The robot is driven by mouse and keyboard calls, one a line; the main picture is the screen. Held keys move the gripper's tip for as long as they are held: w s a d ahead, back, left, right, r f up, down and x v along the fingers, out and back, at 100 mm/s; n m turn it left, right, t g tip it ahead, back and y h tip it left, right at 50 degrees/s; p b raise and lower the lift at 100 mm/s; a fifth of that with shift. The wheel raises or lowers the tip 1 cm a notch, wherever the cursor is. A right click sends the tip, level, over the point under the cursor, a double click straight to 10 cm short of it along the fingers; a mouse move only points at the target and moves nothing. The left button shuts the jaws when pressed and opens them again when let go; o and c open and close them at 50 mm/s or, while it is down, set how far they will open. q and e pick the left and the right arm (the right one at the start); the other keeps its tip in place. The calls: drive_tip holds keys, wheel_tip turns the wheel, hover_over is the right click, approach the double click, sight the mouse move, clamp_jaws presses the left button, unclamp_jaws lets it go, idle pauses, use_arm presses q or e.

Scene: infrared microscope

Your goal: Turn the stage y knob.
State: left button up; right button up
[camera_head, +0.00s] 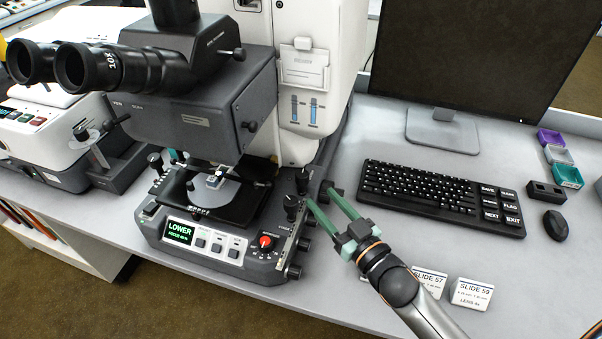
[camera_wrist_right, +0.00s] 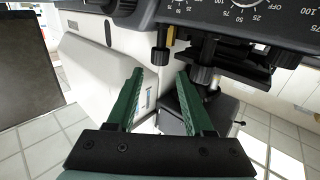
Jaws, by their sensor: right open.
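The infrared microscope (camera_head: 205,100) has a dark stage (camera_head: 252,190) above a control base with a green LOWER display (camera_head: 180,232). Two upright black knobs stand at the stage's right side, a rear one (camera_head: 303,180) and a front one (camera_head: 291,203); which is the stage y knob I cannot tell. My right gripper (camera_head: 319,196) is open and empty, its green fingers pointing at this knob area from the right. In the right wrist view, its fingers (camera_wrist_right: 160,74) are apart, with dark knobs (camera_wrist_right: 203,76) beyond them. My left gripper is not in view.
A red knob (camera_head: 265,241) sits on the control base. A keyboard (camera_head: 430,195), mouse (camera_head: 556,225) and monitor (camera_head: 475,55) stand to the right. Slide cards (camera_head: 471,293) lie near the table's front edge.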

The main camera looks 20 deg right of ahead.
sight(306, 181)
drive_tip(key=x, duration=0.9)
drive_tip(key=shift+w+f, duration=0.1)
drive_tip(key=shift+w, duration=0.05)
clamp_jaws()
